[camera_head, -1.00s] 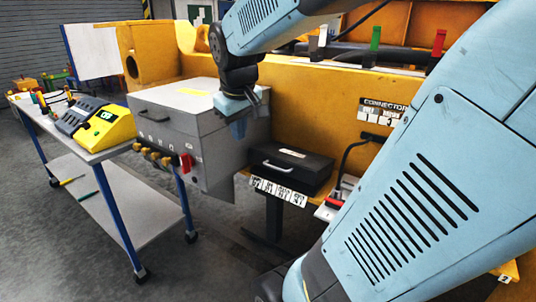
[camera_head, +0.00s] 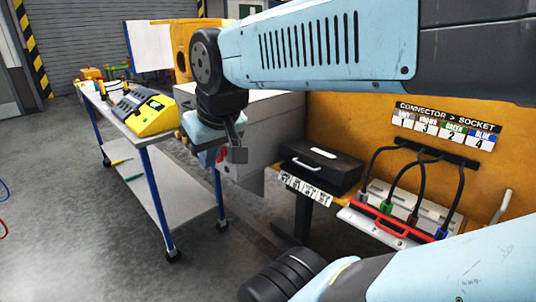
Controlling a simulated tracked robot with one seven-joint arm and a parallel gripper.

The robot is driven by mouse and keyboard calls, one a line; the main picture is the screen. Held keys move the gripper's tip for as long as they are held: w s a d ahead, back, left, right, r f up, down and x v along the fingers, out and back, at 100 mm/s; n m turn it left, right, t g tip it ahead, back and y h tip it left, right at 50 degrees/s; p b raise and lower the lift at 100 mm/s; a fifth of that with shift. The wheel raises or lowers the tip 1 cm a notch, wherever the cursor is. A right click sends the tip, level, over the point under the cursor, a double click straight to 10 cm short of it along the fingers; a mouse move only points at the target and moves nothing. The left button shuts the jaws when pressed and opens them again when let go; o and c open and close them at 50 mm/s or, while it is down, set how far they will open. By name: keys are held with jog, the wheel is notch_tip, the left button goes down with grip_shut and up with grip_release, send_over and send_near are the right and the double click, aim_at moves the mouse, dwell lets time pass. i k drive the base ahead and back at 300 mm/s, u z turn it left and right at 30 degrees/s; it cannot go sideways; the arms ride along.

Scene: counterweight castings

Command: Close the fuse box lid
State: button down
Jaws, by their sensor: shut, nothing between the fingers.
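A large grey box (camera_head: 268,122) with a flat top, likely the fuse box, stands behind my arm; no readable label confirms it. Its front, handle and much of its top are hidden by my arm and wrist. What shows of its top looks flat, with no raised lid visible. Red parts (camera_head: 222,154) show on its lower front. My gripper (camera_head: 239,155) is shut and empty, pointing down in front of the grey box; I cannot tell if it touches. A smaller black case (camera_head: 322,166) with a light handle sits right of it, its lid looking shut.
A trolley (camera_head: 168,165) with a yellow device (camera_head: 158,115) stands at left. A connector panel with a red handle (camera_head: 391,227) and plugged cables is at right, below a connector sign (camera_head: 446,120). Number cards (camera_head: 304,186) hang below the black case.

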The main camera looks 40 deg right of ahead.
aim_at(353, 168)
jog(key=u, duration=0.05)
jog(key=k, duration=0.95)
jog(key=z, duration=0.65)
jog(key=i, duration=1)
jog(key=u, duration=0.05)
